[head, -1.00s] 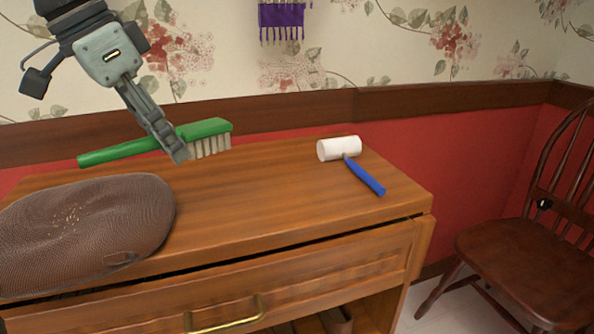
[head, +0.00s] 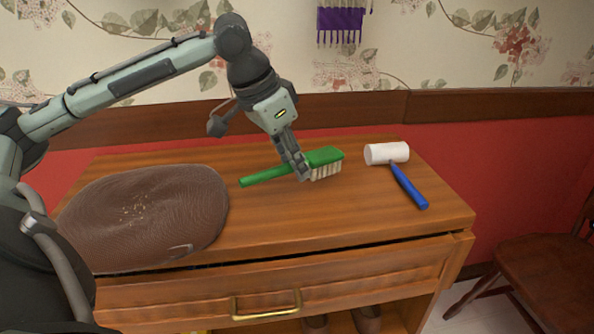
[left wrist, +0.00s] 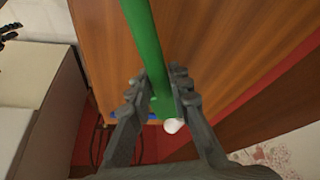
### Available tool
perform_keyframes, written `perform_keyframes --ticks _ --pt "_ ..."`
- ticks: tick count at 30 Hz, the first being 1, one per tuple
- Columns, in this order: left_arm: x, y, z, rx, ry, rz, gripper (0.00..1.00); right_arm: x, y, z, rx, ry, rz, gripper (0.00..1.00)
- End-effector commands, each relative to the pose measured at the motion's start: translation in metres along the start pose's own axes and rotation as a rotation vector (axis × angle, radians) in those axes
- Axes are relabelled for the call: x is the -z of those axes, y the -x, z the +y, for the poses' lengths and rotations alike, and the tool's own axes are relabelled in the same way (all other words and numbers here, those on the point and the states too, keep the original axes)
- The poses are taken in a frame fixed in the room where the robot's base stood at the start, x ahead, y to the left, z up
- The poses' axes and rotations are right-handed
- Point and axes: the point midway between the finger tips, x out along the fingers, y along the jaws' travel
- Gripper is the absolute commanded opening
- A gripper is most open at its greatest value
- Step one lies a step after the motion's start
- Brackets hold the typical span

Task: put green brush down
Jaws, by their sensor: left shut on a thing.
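The green brush (head: 325,158) has a green handle and pale bristles. In the head view it is at the middle of the wooden dresser top (head: 300,215), bristles down, handle pointing left. My left gripper (head: 301,174) is shut on the brush where the handle meets the head. I cannot tell whether the bristles touch the wood. In the left wrist view the green handle (left wrist: 146,45) runs between the two fingers (left wrist: 160,95). My right gripper is not in view.
A brown flat cap (head: 145,215) lies on the left of the dresser. A mallet with a white head (head: 387,153) and blue handle lies to the right of the brush. The drawer (head: 380,270) is slightly open. A wooden chair (head: 545,265) stands at right.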

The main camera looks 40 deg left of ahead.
Motion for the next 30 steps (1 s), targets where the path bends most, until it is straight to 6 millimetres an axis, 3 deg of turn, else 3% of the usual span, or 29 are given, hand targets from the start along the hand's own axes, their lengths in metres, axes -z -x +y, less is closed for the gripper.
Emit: perform_keyframes --ticks 5,12,19,20,27,30 --pt "0.001 -0.010 0.001 0.001 -0.001 0.000 0.00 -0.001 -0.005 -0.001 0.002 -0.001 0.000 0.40" --pt "-0.012 -0.041 0.000 0.002 -0.001 -0.002 0.00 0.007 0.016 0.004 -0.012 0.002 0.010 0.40" --pt "-0.013 -0.042 0.001 0.001 -0.001 -0.004 0.00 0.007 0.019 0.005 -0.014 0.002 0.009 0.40" --pt "-0.014 -0.043 0.001 0.000 -0.001 -0.006 0.20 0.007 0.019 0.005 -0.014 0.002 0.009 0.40" --pt "-0.013 -0.042 0.001 0.000 -0.001 -0.003 0.50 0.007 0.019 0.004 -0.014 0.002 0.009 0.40" --pt "-0.013 -0.042 0.001 0.000 -0.001 -0.002 0.58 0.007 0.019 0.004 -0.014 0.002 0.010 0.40"
